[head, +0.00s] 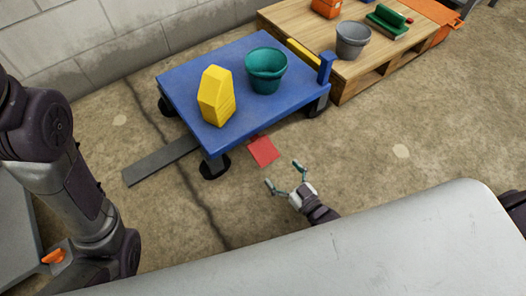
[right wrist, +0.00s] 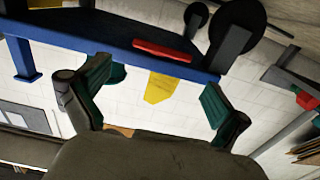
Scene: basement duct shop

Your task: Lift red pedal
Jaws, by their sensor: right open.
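The red pedal (head: 263,151) is a flat plate low at the near edge of the blue cart (head: 180,88). In the right wrist view, which looks upside down, the red pedal (right wrist: 163,51) lies along the cart's blue edge (right wrist: 120,49). My right gripper (head: 285,176) is open and empty, just below and right of the pedal in the head view, apart from it. Its two fingers (right wrist: 152,88) are spread wide in the wrist view, with the pedal beyond them. My left arm shows at the left of the head view, but its gripper is out of view.
A yellow block (head: 216,97) and a teal bucket (head: 266,69) stand on the cart. A wooden pallet (head: 345,76) with a grey bucket (head: 353,39) stands behind right. A grey strip (head: 158,162) lies by the cart's left wheel. Floor right of the pedal is clear.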

